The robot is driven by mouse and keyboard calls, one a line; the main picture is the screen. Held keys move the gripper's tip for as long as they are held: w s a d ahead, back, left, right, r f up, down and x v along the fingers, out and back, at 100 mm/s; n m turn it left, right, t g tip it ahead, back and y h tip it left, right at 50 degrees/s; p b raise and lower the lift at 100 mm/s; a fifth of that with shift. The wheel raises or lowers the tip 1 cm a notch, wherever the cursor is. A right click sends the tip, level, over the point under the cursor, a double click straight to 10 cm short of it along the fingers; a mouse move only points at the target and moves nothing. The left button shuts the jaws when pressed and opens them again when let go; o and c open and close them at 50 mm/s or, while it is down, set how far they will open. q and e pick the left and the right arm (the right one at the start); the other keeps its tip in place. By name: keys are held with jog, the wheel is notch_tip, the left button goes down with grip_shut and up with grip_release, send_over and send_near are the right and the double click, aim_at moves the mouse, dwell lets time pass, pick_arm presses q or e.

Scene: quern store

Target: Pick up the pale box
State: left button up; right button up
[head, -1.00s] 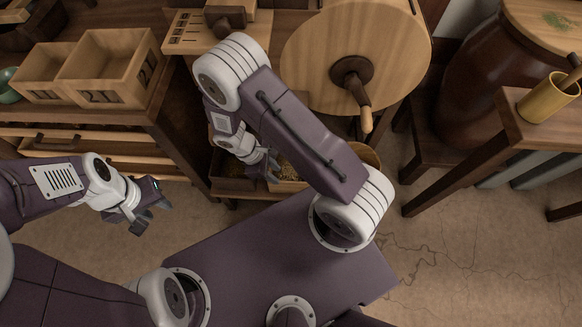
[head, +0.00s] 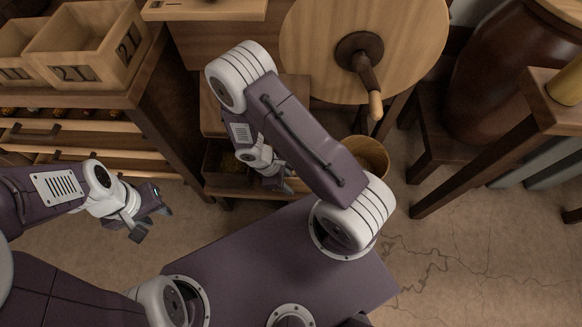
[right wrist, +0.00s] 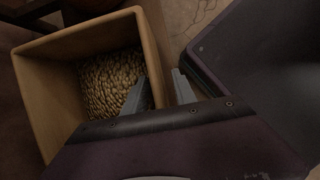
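The pale box (right wrist: 45,95) is an open, square wooden box of small pale grains, seen from above in the right wrist view. In the head view only a sliver of it (head: 297,184) shows, low under the quern, mostly hidden by my right arm. My right gripper (right wrist: 158,92) is open astride the box's near-right wall, one finger inside over the grains and one outside. A gap seems to show between the wall and the outer finger. It also shows in the head view (head: 281,178). My left gripper (head: 152,222) is open and empty over the floor.
A dark box (head: 226,165) stands left of my right gripper, and a round wooden tub (head: 368,153) to the right. The quern wheel (head: 350,25) with its handle rises behind. A drawer cabinet (head: 160,110) is at left, a table leg (head: 470,165) at right.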

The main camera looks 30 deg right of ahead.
grip_shut()
dwell(1.4)
